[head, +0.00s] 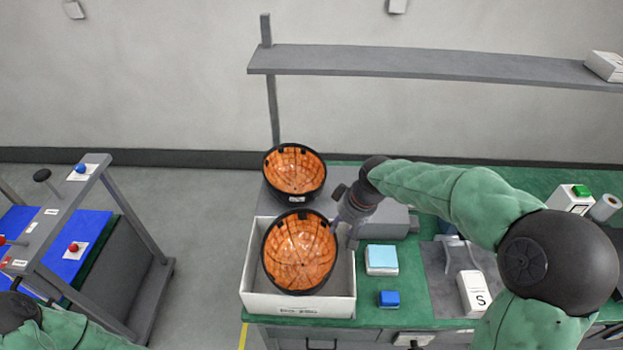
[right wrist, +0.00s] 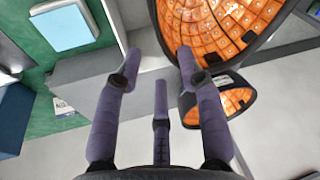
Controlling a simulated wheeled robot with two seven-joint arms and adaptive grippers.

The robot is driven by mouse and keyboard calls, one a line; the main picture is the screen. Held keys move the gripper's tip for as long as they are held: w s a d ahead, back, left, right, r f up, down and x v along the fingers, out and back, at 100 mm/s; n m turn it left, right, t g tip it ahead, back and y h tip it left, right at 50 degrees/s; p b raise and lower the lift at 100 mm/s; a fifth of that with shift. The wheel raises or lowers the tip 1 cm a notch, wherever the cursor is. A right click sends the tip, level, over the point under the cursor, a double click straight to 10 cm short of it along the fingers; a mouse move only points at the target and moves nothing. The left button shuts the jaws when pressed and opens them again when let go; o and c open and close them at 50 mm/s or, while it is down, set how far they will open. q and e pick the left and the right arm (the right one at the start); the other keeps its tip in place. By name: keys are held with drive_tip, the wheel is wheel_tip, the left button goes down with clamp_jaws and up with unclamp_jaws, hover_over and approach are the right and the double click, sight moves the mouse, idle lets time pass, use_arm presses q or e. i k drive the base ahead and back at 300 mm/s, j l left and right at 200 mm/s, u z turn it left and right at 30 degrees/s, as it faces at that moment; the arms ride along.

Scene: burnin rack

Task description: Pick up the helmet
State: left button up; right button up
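Two dark helmets lie upside down with orange padded insides showing. The front helmet (head: 300,252) rests in a white open box (head: 297,304); the other helmet (head: 295,171) lies behind it. My right gripper (head: 345,217) is at the front helmet's right rim. In the right wrist view its purple fingers (right wrist: 158,65) are spread open. The near helmet (right wrist: 228,25) fills the top right there, its rim beside the right finger; I cannot tell whether they touch. The far helmet (right wrist: 233,103) shows below it. Part of my left arm shows at lower left; its gripper is out of view.
A grey box (head: 395,220) stands behind the green table's light blue box (head: 381,260) and blue block (head: 389,298). A white box marked S (head: 473,293) lies on a grey mat. A grey shelf (head: 420,65) spans above. A cart with blue top (head: 92,222) stands left.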

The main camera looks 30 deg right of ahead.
sight(299, 254)
drive_tip(key=k, duration=1)
